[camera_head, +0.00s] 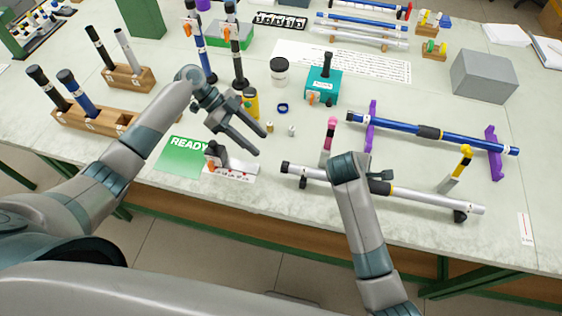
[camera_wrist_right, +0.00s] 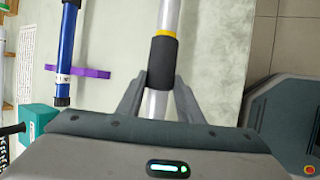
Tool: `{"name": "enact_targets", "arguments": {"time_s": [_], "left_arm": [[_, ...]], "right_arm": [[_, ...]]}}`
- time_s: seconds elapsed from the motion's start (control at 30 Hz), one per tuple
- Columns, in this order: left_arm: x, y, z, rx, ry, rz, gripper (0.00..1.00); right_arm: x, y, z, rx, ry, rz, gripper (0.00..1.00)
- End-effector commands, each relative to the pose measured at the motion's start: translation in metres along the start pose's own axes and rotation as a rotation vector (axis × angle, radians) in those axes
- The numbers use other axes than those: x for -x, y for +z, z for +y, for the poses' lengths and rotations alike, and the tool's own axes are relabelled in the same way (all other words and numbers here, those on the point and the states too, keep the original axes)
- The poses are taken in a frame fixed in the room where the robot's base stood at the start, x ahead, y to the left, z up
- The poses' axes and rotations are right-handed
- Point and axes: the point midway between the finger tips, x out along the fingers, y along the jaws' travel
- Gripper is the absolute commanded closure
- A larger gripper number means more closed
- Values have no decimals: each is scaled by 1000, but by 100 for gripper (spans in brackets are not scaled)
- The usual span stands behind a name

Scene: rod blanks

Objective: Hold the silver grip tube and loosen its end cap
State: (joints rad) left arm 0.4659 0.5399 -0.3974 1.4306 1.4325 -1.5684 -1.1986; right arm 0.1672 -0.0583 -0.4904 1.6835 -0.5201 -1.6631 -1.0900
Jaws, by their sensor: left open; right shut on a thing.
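The silver grip tube (camera_head: 430,199) lies along the front of the table, with a black sleeve (camera_head: 380,187) and a yellow band near its middle. A black end cap (camera_head: 286,167) is at its left end. My right gripper (camera_head: 376,175) is over the tube's middle. In the right wrist view, the fingers of this gripper (camera_wrist_right: 161,88) are shut on the silver tube (camera_wrist_right: 168,14) by the black sleeve (camera_wrist_right: 162,62). My left gripper (camera_head: 261,144) is open and empty, above the table to the upper left of the end cap and apart from it.
A blue tube (camera_head: 470,142) rests on purple stands (camera_head: 496,160) behind the silver one. A pink-topped tool (camera_head: 329,136) and a yellow-topped one (camera_head: 461,164) stand close to the silver tube. A green READY card (camera_head: 183,160) and a small black-and-orange device (camera_head: 214,155) are left of it.

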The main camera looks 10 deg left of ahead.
Motion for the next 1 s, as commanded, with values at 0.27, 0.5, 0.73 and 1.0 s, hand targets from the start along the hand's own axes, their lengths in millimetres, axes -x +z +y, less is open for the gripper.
{"name": "enact_targets", "arguments": {"time_s": [0.27,0.5,0.73,1.0], "left_arm": [[-29,0,0,1,2,2,52],[-69,0,1,2,3,1,52],[-101,0,0,2,1,1,52],[-116,0,0,1,1,-1,52]], "right_arm": [[0,0,0,0,0,0,91],[0,0,0,0,0,0,91],[0,0,0,0,0,0,91],[0,0,0,0,0,0,91]]}}
